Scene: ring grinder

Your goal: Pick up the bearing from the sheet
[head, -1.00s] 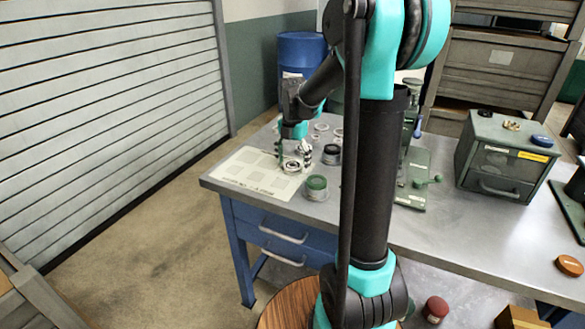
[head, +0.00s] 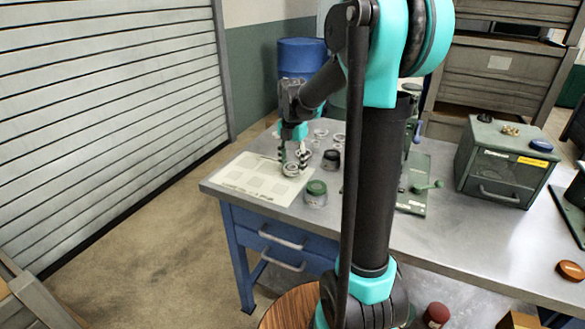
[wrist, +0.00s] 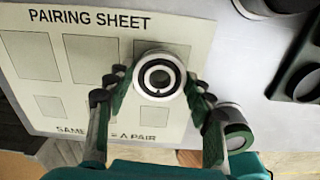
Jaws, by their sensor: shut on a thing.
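The bearing (head: 291,170) is a pale metal ring with a dark inner band. It is at the right part of the white pairing sheet (head: 240,179) on the near left of the bench. In the wrist view the bearing (wrist: 158,76) is face-on, over a printed square of the sheet (wrist: 60,115). My gripper (head: 292,163) points down at it, and its dark green fingers are shut on the bearing from both sides, as the wrist view also shows (wrist: 158,82). Whether the bearing touches the sheet cannot be told.
A green-lidded jar (head: 316,193) stands close right of the sheet. A dark-lidded jar (head: 331,160) and several loose rings (head: 320,133) lie behind it. A green hand-cranked machine (head: 415,188) and a drawer cabinet (head: 503,168) stand farther right. The bench's front right is mostly clear.

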